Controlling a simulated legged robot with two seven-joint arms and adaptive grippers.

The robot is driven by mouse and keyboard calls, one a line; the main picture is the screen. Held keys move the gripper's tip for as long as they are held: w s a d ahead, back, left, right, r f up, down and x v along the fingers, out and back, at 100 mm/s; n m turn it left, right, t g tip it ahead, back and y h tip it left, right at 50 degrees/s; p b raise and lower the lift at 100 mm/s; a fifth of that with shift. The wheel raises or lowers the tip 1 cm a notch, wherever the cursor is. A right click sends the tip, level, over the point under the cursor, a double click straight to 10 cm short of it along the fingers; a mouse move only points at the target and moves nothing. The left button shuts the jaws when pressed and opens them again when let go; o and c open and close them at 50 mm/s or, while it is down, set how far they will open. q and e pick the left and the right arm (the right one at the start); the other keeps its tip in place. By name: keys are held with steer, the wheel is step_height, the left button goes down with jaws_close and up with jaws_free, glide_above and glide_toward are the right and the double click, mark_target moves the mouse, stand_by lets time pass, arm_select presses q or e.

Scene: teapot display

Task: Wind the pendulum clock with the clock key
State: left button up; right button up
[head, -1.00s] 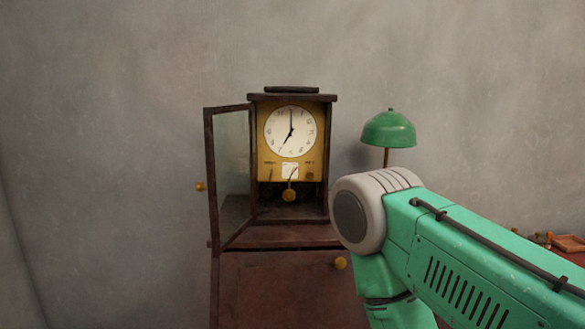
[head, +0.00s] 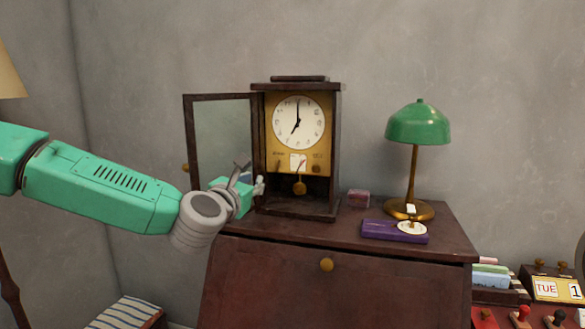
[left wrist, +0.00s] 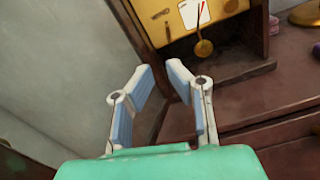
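The pendulum clock (head: 334,150) stands on the brown cabinet, with its white dial (head: 298,122) and brass pendulum (head: 299,187) showing. Its glass door (head: 222,135) is swung open to the left. My left gripper (head: 259,186) is at the clock's lower left front, by the open door. In the left wrist view, the left gripper (left wrist: 160,74) is open with nothing between its fingers. The pendulum (left wrist: 204,48) is beyond and right of the fingertips there. I cannot make out a clock key in either view. My right gripper is out of view.
On the cabinet top (head: 350,235), right of the clock, are a small pinkish box (head: 358,198), a purple case (head: 380,230) with a round white piece, and a green lamp (head: 418,125). A calendar block (head: 557,290) stands at the lower right.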

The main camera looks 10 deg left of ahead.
mark_target(277, 165)
arm_select(q)
steer(key=w, duration=0.3)
steer(key=w+d, duration=0.1)
steer(key=w, duration=0.3)
steer(key=w+d+p, duration=0.1)
steer(key=w, duration=0.3)
steer(key=shift+w+d+r, duration=0.15)
steer(key=shift+w+r, duration=0.05)
steer(key=shift+w+a+f, duration=0.1)
steer(key=shift+w+a, duration=0.1)
steer(key=shift+w, duration=0.25)
steer(key=shift+d, duration=0.15)
jaws_close()
steer(key=shift+d, duration=0.1)
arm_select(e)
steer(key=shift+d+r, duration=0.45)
arm_select(q)
steer(key=shift+a+m, duration=0.2)
steer(key=shift+m, duration=0.1)
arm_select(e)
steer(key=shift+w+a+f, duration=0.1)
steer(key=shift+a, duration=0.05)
